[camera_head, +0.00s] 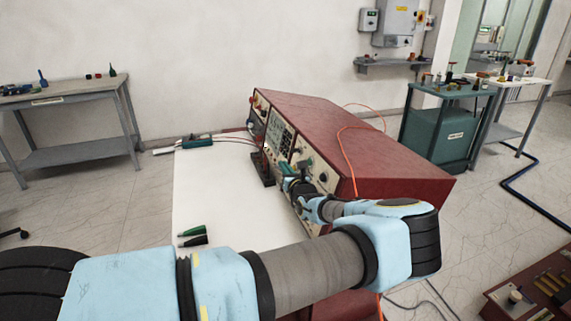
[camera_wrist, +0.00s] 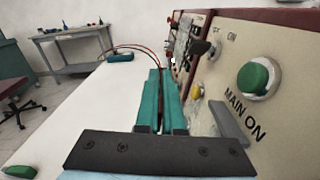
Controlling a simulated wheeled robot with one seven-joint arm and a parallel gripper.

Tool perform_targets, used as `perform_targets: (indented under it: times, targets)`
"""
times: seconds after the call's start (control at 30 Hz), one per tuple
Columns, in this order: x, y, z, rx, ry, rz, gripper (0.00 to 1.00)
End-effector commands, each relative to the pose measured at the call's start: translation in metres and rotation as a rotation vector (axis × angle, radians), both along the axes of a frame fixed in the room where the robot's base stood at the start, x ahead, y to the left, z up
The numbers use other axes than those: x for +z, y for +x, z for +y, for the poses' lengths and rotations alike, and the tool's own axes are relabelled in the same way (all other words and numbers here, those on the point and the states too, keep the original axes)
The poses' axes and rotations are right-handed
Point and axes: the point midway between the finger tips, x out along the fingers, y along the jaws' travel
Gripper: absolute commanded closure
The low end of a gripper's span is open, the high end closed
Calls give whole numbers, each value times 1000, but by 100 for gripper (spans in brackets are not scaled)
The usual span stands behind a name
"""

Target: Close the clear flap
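A red-topped test console (camera_head: 350,140) has a pale front panel, which also shows at the right of the wrist view (camera_wrist: 295,60). A grey, slab-like piece (camera_wrist: 229,122) sticks out from the panel beside the "MAIN ON" lettering. It may be the clear flap, but I cannot tell for sure. A round green button (camera_wrist: 258,77) is above it. My gripper (camera_wrist: 161,72) has its teal fingers almost together, to the left of the grey piece and apart from it. No object shows clearly between the fingers. In the head view my gripper (camera_head: 287,178) is close to the panel, partly hidden by my arm.
A dark knob (camera_wrist: 203,48) and a yellow button (camera_wrist: 197,90) stick out of the panel. The white tabletop (camera_head: 210,190) is mostly clear. Green and black connectors (camera_head: 192,236) lie near its left edge. A teal device (camera_head: 197,141) with leads is at the back.

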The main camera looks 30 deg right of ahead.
Motion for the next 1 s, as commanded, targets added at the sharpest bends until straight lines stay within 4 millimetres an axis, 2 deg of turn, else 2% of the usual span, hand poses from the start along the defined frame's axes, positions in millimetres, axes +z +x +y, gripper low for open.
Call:
perform_targets:
  times: [0.4, 1.0]
  targets:
    - [-21, 1, 7, 1, -370, 47, 100]
    - [-55, 0, -1, 0, -927, 114, 100]
